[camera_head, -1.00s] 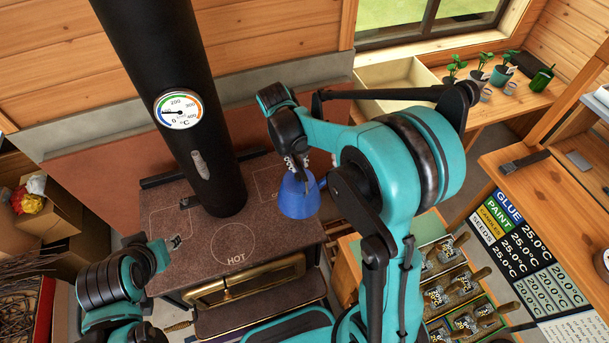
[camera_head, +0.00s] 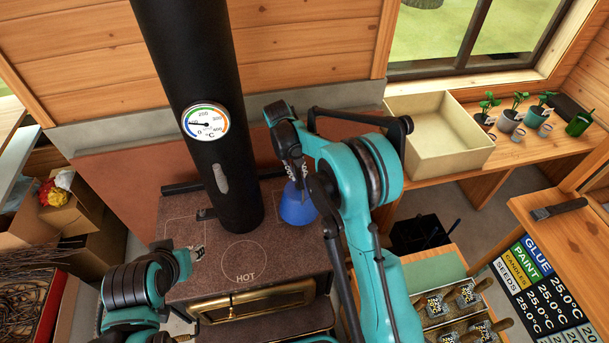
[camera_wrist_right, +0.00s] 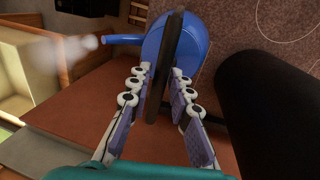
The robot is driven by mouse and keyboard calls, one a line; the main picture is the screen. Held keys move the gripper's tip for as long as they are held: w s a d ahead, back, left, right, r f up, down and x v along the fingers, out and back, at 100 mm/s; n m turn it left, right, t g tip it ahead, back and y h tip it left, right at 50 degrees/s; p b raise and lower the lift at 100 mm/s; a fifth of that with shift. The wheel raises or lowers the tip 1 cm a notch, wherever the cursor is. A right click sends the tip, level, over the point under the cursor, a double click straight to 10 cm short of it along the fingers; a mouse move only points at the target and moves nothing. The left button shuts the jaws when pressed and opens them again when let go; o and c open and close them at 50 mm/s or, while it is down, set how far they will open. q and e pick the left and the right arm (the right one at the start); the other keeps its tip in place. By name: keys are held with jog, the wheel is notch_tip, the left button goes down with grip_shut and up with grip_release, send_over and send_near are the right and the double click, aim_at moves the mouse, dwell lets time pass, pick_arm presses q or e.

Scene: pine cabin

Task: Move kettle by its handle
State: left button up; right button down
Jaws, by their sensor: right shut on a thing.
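The blue kettle (camera_head: 297,207) is at the right side of the dark stove top (camera_head: 206,282), right of the black flue pipe. My right gripper (camera_head: 294,172) is above it, shut on its dark handle. In the right wrist view the two fingers (camera_wrist_right: 160,88) press on both sides of the dark handle (camera_wrist_right: 168,55). The blue body (camera_wrist_right: 200,42) lies beyond, with the spout (camera_wrist_right: 122,39) pointing left and pale steam off its tip. Whether the kettle's base touches the stove is not clear. My left gripper (camera_head: 192,262) is over the stove's front left; its fingers are unclear.
The black flue pipe (camera_head: 200,90) with a dial gauge (camera_head: 205,122) rises from the stove close left of the kettle. A marked "HOT" circle (camera_head: 243,253) on the stove top is bare. A bench with an open box (camera_head: 440,130) and potted plants (camera_head: 512,122) stands right.

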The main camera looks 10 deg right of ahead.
jog(key=shift+w+f+b, duration=0.1)
jog(key=shift+f+b, duration=0.4)
jog(key=shift+f, duration=1.5)
jog(key=shift+f, duration=0.15)
jog(key=c, duration=1.4)
grip_release()
jog(key=shift+o, duration=0.2)
